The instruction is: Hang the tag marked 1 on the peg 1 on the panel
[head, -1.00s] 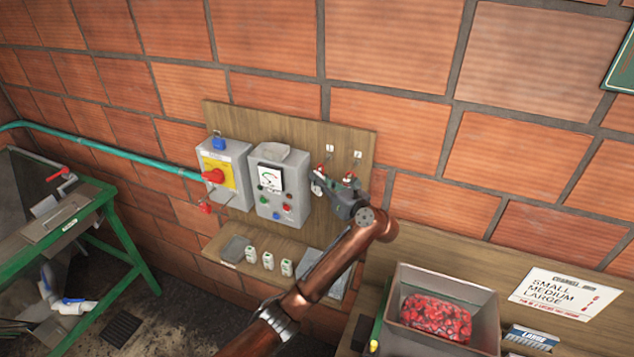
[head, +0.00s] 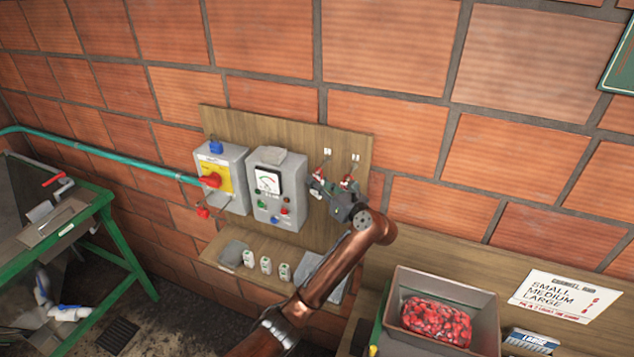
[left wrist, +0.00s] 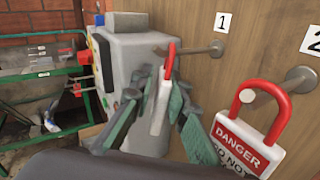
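The tag marked 1 (left wrist: 160,107), white with a red loop, shows nearly edge-on in the left wrist view, its number unseen. My left gripper (left wrist: 159,88) has its fingers on either side of it and appears shut on it. In the head view this gripper (head: 332,190) is at the panel (head: 290,125). Peg 1 (left wrist: 205,50), below the label 1 (left wrist: 222,22), sticks out from the wood. The red loop crosses the peg near its tip; I cannot tell whether it is around the peg or in front. My right gripper is not in view.
A red-looped DANGER tag (left wrist: 250,140) hangs on peg 2 (left wrist: 298,78), close right of my gripper. Grey control boxes (head: 276,190) stand out to the left. Below are a shelf (head: 215,250) with small items and a bin (head: 480,310) of red stuff.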

